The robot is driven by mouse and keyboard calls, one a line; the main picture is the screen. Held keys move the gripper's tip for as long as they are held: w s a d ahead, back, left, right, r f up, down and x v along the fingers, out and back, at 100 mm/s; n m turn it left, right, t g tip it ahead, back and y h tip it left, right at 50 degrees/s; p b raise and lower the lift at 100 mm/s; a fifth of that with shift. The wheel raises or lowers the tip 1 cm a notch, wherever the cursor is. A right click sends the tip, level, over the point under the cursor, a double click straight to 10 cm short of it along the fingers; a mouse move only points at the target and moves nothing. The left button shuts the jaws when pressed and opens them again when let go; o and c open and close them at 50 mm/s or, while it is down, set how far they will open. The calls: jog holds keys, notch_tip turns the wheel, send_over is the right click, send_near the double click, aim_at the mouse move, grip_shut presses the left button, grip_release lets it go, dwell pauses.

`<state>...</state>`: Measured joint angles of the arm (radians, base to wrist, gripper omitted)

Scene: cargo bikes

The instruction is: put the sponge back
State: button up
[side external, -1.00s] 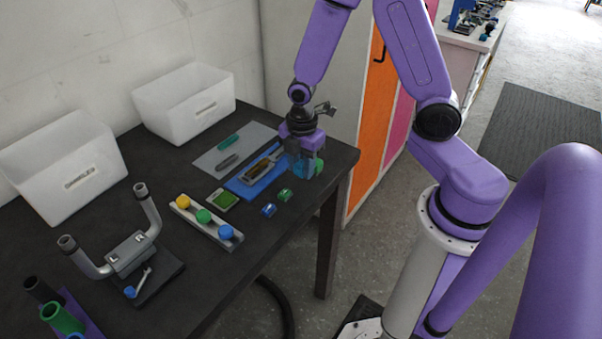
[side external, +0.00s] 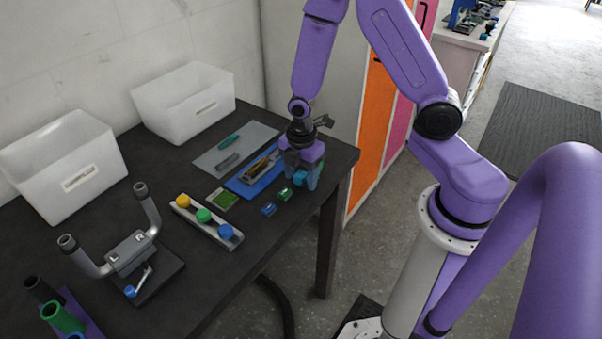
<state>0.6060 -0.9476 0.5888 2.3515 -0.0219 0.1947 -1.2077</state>
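My gripper (side external: 305,182) points down over the right end of the black table, beside the blue mat. Its fingertips are small and overlap bluish colour here, so I cannot tell whether they are open or hold something. A small green square (side external: 222,199) with a pale edge lies on the table left of the blue mat; it may be the sponge or a small tray, and I cannot tell which. No other thing is clearly a sponge.
The blue mat (side external: 240,187) carries a brownish tool. A small green block (side external: 285,194) and a blue block (side external: 269,209) lie in front. A rail with coloured knobs (side external: 204,216), handlebars (side external: 122,252) and two white bins (side external: 184,112) stand leftward. The table's front right edge is close.

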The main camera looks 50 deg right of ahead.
aim_at(301, 173)
jog(key=shift+r, duration=0.1)
notch_tip(301, 173, up, 12)
jog(key=s+a+r+m, duration=0.2)
jog(key=s+r, duration=0.1)
jog(key=s, duration=0.7)
jog(key=s+a+r+m, duration=0.2)
jog(key=s+r+m, duration=0.1)
jog(key=s, duration=0.6)
jog(key=shift+s, duration=0.35)
